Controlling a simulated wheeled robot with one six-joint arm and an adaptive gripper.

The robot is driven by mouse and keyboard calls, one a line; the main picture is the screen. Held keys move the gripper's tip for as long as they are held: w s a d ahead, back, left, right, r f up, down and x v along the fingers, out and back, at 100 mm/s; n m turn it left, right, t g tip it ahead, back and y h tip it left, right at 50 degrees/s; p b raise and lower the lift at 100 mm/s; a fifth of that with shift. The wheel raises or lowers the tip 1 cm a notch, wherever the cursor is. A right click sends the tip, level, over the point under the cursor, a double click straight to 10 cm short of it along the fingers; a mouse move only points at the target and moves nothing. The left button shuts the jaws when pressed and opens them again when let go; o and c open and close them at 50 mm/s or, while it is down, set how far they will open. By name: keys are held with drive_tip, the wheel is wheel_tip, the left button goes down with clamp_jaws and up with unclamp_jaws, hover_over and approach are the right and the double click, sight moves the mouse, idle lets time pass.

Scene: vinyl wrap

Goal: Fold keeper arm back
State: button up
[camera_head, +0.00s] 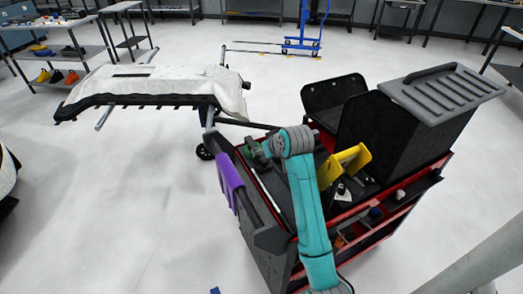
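A white panel (165,78) with a dark lower edge lies across a metal stand (209,118) at the upper left. A grey bar end (104,118) sticks out below its left side. A short upright post (222,56) rises behind its right end. I cannot tell which part is the keeper arm. My teal arm rises from the bottom middle in front of the cart and bends at a grey joint. Its small dark green end, where my gripper (250,149) seems to be, is right of and below the panel. Its fingers are too small to make out.
A red and black cart (262,237) stands close, with a purple piece (230,182) over its left side, a yellow tool (345,163), a black bin (390,135) and a ribbed grey lid (441,92). A blue trolley (303,42) stands behind.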

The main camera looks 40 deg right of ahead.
sight(254, 145)
drive_tip(key=shift+x, duration=2.15)
clamp_jaws()
